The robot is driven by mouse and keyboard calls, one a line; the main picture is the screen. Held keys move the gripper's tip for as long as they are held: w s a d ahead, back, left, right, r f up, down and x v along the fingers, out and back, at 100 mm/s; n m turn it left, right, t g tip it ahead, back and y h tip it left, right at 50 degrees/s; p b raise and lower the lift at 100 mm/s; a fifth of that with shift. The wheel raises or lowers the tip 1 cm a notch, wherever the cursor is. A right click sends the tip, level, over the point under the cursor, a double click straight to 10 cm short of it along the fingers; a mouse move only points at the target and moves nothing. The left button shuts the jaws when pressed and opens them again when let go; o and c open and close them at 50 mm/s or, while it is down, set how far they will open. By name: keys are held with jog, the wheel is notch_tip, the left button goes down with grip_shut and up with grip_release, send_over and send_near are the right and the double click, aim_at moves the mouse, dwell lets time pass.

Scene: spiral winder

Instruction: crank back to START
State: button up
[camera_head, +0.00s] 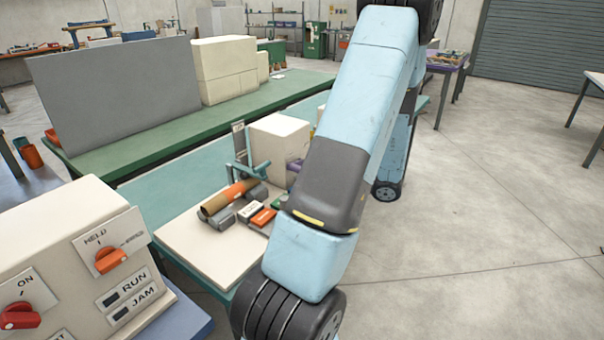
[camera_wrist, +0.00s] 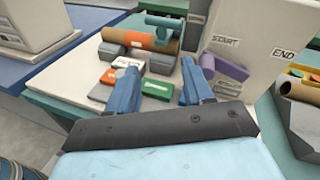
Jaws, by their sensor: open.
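The winder's cream housing (camera_head: 280,138) stands on a pale base plate. In the wrist view its face (camera_wrist: 258,25) carries a START label (camera_wrist: 225,41) and an END label (camera_wrist: 285,54). A purple crank (camera_wrist: 226,69) sits low on that face, below the START label. It is partly hidden in the head view. My gripper (camera_wrist: 160,70) is open and empty, its two blue fingers apart. The crank is just right of the right finger, and no contact shows. My arm hides the gripper in the head view.
A brown tube with an orange band (camera_head: 228,197) lies on grey supports under a teal bar (camera_wrist: 166,22). Red, white and green blocks (camera_wrist: 158,88) lie between it and my fingers. A control box (camera_head: 72,262) with RUN and JAM stands at the left.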

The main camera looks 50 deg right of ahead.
jog(key=s+d+f+m+t+h, duration=0.3)
jog(key=s+d+f+m+h, duration=0.1)
jog(key=s+d+m, duration=0.15)
jog(key=shift+n, duration=0.45)
jog(key=w, duration=0.9)
jog(key=w+a, duration=0.1)
jog(key=w, duration=0.3)
jog(key=shift+w+r, duration=0.15)
jog(key=shift+w, duration=0.15)
grip_shut()
